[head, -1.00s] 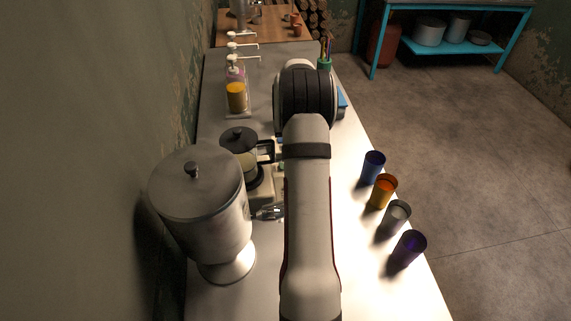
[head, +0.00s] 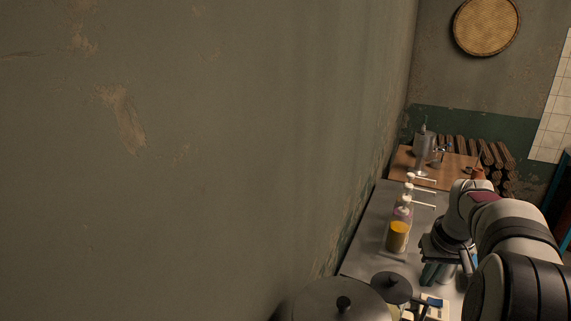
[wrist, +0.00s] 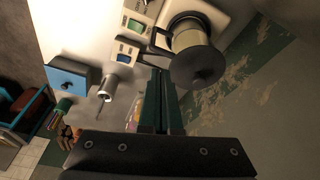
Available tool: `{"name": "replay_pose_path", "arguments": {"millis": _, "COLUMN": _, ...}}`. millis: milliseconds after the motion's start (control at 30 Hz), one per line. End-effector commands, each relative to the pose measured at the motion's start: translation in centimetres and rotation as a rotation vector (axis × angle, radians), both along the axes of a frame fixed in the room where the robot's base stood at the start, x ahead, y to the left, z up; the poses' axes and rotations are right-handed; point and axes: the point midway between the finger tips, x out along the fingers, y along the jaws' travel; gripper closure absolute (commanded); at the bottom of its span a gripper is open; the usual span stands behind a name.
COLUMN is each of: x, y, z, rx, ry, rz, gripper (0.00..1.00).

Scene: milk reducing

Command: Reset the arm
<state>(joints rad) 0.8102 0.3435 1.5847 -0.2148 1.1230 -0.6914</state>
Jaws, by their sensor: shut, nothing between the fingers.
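My arm fills the lower right of the head view. My gripper (head: 437,272) points down over the counter (head: 366,251), right of the yellow-filled pump bottle and near the lidded pot. In the wrist view its two dark green fingers (wrist: 157,103) are together with nothing between them. The lidded pot (wrist: 193,45) shows close beyond the fingertips, on or beside a white base (wrist: 228,14). I cannot tell the exact gap between fingers and pot. The pot's dark lid (head: 391,287) also shows in the head view.
A large metal container (head: 343,303) stands at the bottom edge. Pump bottles (head: 398,231) line the wall side. The wrist view shows a switch panel (wrist: 133,27), a blue box (wrist: 70,76), a metal cup (wrist: 109,87) and a green utensil holder (wrist: 61,107). A wooden table (head: 445,166) stands beyond.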

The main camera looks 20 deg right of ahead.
Motion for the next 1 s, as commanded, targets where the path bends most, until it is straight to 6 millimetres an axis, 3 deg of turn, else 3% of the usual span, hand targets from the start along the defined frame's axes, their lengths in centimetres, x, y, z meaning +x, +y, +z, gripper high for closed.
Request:
{"name": "replay_pose_path", "arguments": {"millis": 33, "x": 0.5, "y": 4.0, "z": 3.6, "rx": -0.010, "ry": -0.050, "rz": 0.057, "gripper": 1.00}}
{"name": "replay_pose_path", "arguments": {"millis": 100, "x": 0.7, "y": 10.4, "z": 7.5, "rx": 0.013, "ry": -0.129, "rz": 0.105, "gripper": 1.00}}
{"name": "replay_pose_path", "arguments": {"millis": 167, "x": 0.2, "y": 16.3, "z": 10.3, "rx": 0.057, "ry": -0.201, "rz": 0.130, "gripper": 1.00}}
{"name": "replay_pose_path", "arguments": {"millis": 200, "x": -0.8, "y": 20.3, "z": 11.5, "rx": 0.099, "ry": -0.237, "rz": 0.145, "gripper": 1.00}}
{"name": "replay_pose_path", "arguments": {"millis": 267, "x": -3.3, "y": 26.1, "z": 11.4, "rx": 0.180, "ry": -0.241, "rz": 0.158, "gripper": 1.00}}
{"name": "replay_pose_path", "arguments": {"millis": 300, "x": -5.5, "y": 29.1, "z": 9.7, "rx": 0.236, "ry": -0.194, "rz": 0.150, "gripper": 1.00}}
{"name": "replay_pose_path", "arguments": {"millis": 400, "x": -11.1, "y": 33.4, "z": 4.4, "rx": 0.308, "ry": -0.019, "rz": 0.098, "gripper": 1.00}}
{"name": "replay_pose_path", "arguments": {"millis": 500, "x": -16.1, "y": 35.1, "z": 0.2, "rx": 0.315, "ry": 0.137, "rz": 0.046, "gripper": 1.00}}
{"name": "replay_pose_path", "arguments": {"millis": 600, "x": -19.1, "y": 35.6, "z": -2.0, "rx": 0.302, "ry": 0.225, "rz": 0.013, "gripper": 1.00}}
{"name": "replay_pose_path", "arguments": {"millis": 700, "x": -20.0, "y": 35.6, "z": -2.7, "rx": 0.294, "ry": 0.253, "rz": 0.001, "gripper": 1.00}}
{"name": "replay_pose_path", "arguments": {"millis": 1000, "x": -20.0, "y": 35.6, "z": -2.7, "rx": 0.294, "ry": 0.253, "rz": 0.001, "gripper": 1.00}}
